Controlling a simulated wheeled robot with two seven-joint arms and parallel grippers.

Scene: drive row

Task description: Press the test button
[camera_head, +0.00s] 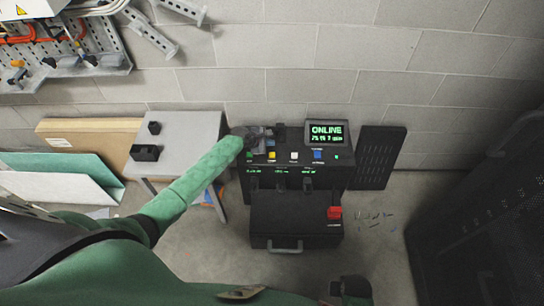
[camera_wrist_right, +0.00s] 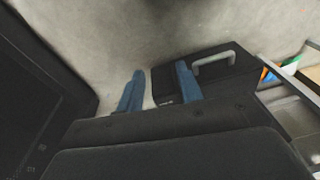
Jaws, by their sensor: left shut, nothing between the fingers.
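The black console (camera_head: 342,170) stands against the wall in the head view. Its top has a green button (camera_head: 249,156), a yellow button (camera_head: 271,157), a white button (camera_head: 294,156) and a blue button (camera_head: 318,155). Their labels are too small to read, so I cannot tell which is the test button. A lit screen (camera_head: 326,132) reads "ONLINE". My left gripper (camera_head: 262,138) is shut and empty at the console's left top, near the green and yellow buttons; contact cannot be told. My right gripper (camera_wrist_right: 160,72) is open and empty, its blue fingers apart.
A red button (camera_head: 334,212) sits on the lower black box, which has a handle (camera_head: 286,247). A grey table (camera_head: 184,130) stands left of the console. A black panel (camera_head: 380,158) leans at its right. A dark cabinet (camera_head: 480,210) fills the right side.

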